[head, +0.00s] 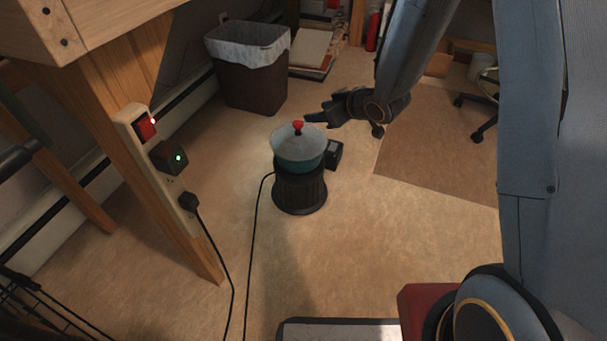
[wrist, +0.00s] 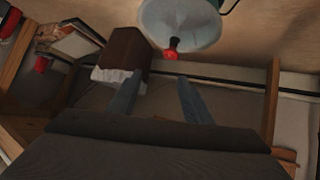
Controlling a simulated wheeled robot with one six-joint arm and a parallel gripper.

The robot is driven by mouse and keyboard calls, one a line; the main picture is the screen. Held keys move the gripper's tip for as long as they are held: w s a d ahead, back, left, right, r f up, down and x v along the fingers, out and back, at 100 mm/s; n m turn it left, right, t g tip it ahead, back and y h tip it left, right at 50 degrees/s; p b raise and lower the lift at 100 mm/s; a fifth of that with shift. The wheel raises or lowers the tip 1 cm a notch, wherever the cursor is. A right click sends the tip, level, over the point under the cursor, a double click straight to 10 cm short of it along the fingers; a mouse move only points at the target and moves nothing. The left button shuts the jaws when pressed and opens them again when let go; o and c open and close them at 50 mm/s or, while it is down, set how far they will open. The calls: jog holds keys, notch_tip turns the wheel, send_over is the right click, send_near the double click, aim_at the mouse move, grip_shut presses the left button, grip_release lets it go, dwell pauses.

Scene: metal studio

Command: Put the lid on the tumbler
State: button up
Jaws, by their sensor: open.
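A teal vessel (head: 299,166), which I take for the tumbler, stands on a dark ribbed round base (head: 300,192) on the floor. A pale grey-blue lid (head: 291,145) with a red knob (head: 298,125) is at its top; I cannot tell whether it sits fully seated. My gripper (head: 312,118) is beside the knob, to its right, in the head view. In the wrist view my gripper (wrist: 159,80) is open with empty space between its fingers. The lid (wrist: 182,22) and its knob (wrist: 171,54) show beyond the fingertips, apart from them.
A small black box (head: 334,154) is beside the vessel. A brown bin (head: 252,83) with a white liner stands behind. A wooden table leg (head: 165,190) with a power strip (head: 160,155) and hanging cables is at left. Floor in front is mostly clear.

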jog(key=s+a+r+m+g+h, duration=0.1)
jog(key=s+a+r+h, duration=0.15)
jog(key=s+r, duration=0.4)
jog(key=s+r+m+g+h, duration=0.1)
jog(key=s+r+g, duration=0.2)
jog(key=s, duration=1.3)
jog(key=s+a+r+m+g+h, duration=0.1)
jog(key=s+r+g, duration=0.3)
jog(key=s, duration=1.3)
notch_tip(320, 180, up, 3)
jog(key=shift+s+a+f+m, duration=0.15)
jog(key=shift+s+m, duration=0.05)
jog(key=shift+m, duration=0.1)
jog(key=shift+w+h, duration=0.1)
jog(key=shift+h, duration=0.15)
jog(key=d+r+m+h+p, duration=0.1)
jog(key=d+r+m+p, duration=0.2)
jog(key=d+r+p, duration=0.7)
jog(key=d+r+m+p, duration=0.3)
jog(key=d+r+p, duration=0.7)
jog(key=r+p, duration=0.6)
jog(key=shift+d+h+p, duration=0.25)
jog(key=shift+h+p, duration=0.15)
jog(key=shift+p, duration=3.5)
